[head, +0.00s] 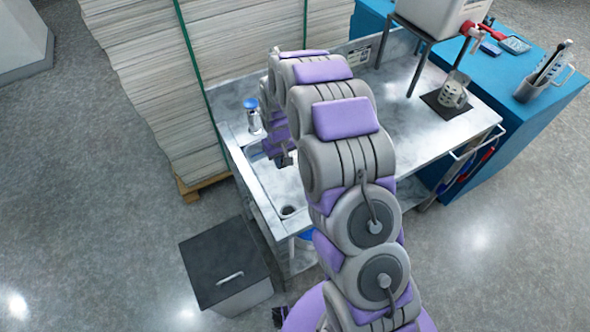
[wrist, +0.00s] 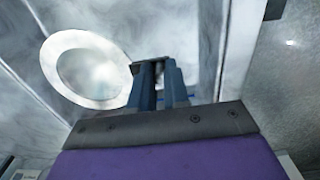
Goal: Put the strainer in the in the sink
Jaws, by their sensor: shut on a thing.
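In the wrist view, my gripper (wrist: 160,72) is shut at the edge of a round strainer (wrist: 55,78). The strainer has a broad pale rim and a greyish centre, and it extends left of the fingers. A small dark piece between the fingertips and the rim may be its handle. In the head view, my arm covers most of the gripper, and I cannot make out the strainer there. The strainer's height above the sink is unclear.
A blue-topped bottle (head: 253,117) stands at the sink's back-left edge. Tall paper stacks (head: 150,75) rise behind. A dark-lidded bin (head: 225,262) stands in front. The metal counter (head: 400,125) continues right, with a jug (head: 453,92) on a dark mat.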

